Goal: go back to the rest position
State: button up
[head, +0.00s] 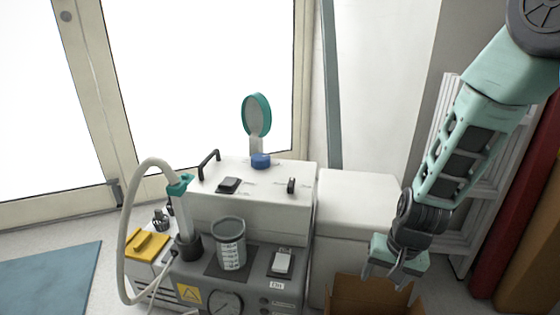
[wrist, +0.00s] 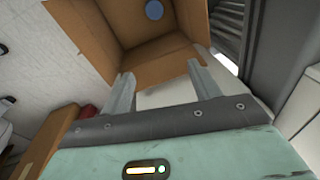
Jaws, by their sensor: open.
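My gripper (head: 387,281) hangs at the lower right of the head view, at the end of my teal arm, above an open cardboard box (head: 350,304). In the wrist view the two fingers of my gripper (wrist: 162,88) are spread apart with nothing between them. The cardboard box (wrist: 95,40) lies beyond the fingertips there. A small blue round thing (wrist: 154,10) shows inside the box.
A dental compressor (head: 255,190) stands left of my arm, with a clear cup (head: 230,243), a grey hose (head: 132,215) and a yellow item (head: 147,243) on it. A white cabinet (head: 355,195) stands beside it. A white radiator (head: 470,215) is behind my arm.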

jog(key=s+d+r+n+t+h, duration=0.1)
jog(key=s+d+r+n, duration=0.1)
jog(key=s+d+r, duration=0.45)
jog(key=s+d+r+n, duration=0.2)
jog(key=d+r, duration=0.1)
jog(key=r, duration=0.6)
jog(key=s+a+r+n+g+p, duration=0.1)
jog(key=s+a+r+n+p, duration=0.35)
jog(key=s+a+r, duration=0.35)
jog(key=s+a+r+n+g+p, duration=0.1)
jog(key=s+a+r+n+p, duration=0.3)
jog(key=a, duration=0.7)
notch_tip(320, 180, up, 35)
jog(key=m+p, duration=0.1)
jog(key=p, duration=3.6)
jog(key=shift+s+y, duration=0.3)
jog(key=shift+s, duration=0.1)
